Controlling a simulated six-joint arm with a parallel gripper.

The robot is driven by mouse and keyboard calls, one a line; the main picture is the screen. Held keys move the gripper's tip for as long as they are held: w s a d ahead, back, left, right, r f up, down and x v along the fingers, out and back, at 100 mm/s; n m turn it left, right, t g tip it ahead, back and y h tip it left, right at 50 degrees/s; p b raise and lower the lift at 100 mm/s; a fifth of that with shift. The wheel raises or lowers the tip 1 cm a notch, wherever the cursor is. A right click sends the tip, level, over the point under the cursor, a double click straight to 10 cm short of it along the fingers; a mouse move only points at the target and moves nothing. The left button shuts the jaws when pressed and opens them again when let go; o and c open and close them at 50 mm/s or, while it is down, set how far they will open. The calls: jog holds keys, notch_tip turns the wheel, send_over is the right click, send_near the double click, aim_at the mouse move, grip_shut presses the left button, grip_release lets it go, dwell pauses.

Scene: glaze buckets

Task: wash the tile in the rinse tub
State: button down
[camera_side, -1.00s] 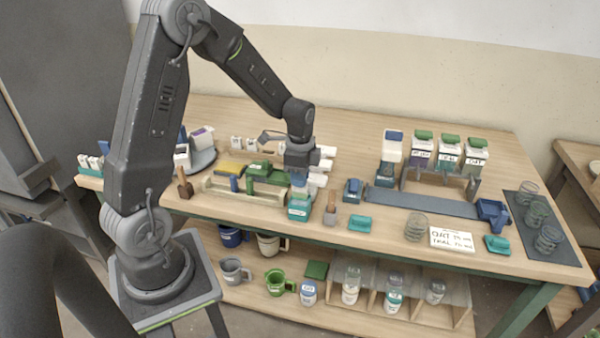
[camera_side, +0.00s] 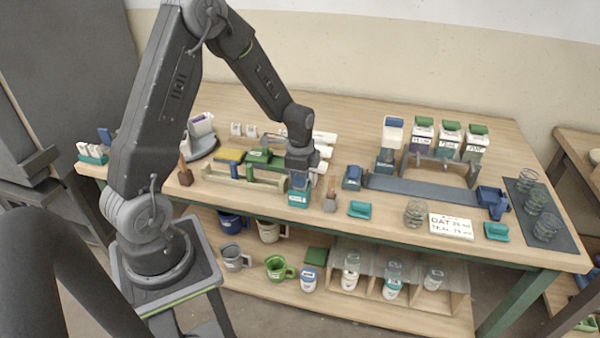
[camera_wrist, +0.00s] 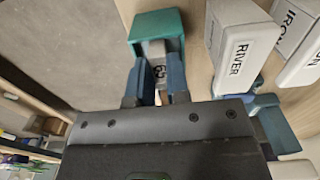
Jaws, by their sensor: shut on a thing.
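My gripper (camera_side: 299,184) points down over a small teal tub (camera_side: 298,199) with a white label, near the front edge of the table. In the wrist view its two blue fingers (camera_wrist: 157,88) are shut on a small grey-white tile (camera_wrist: 156,55) with dark marks on its face. The tile's far end reaches the opening of the teal tub (camera_wrist: 157,24). How deep it sits inside is hidden by the tub's wall.
White blocks marked RIVER (camera_wrist: 240,50) and IRON (camera_wrist: 292,25) lie close beside the gripper. A wooden-handled tool (camera_side: 330,200) stands just right of the tub, and a teal dish (camera_side: 360,209) lies farther right. A blue-grey rail (camera_side: 425,190) stretches right.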

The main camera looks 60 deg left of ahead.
jog(key=shift+f, duration=0.3)
jog(key=shift+r, duration=0.1)
jog(key=shift+r, duration=0.25)
jog(key=shift+f, duration=0.15)
jog(key=shift+f, duration=0.15)
dwell(4.8)
dwell(1.2)
jog(key=shift+r, duration=3)
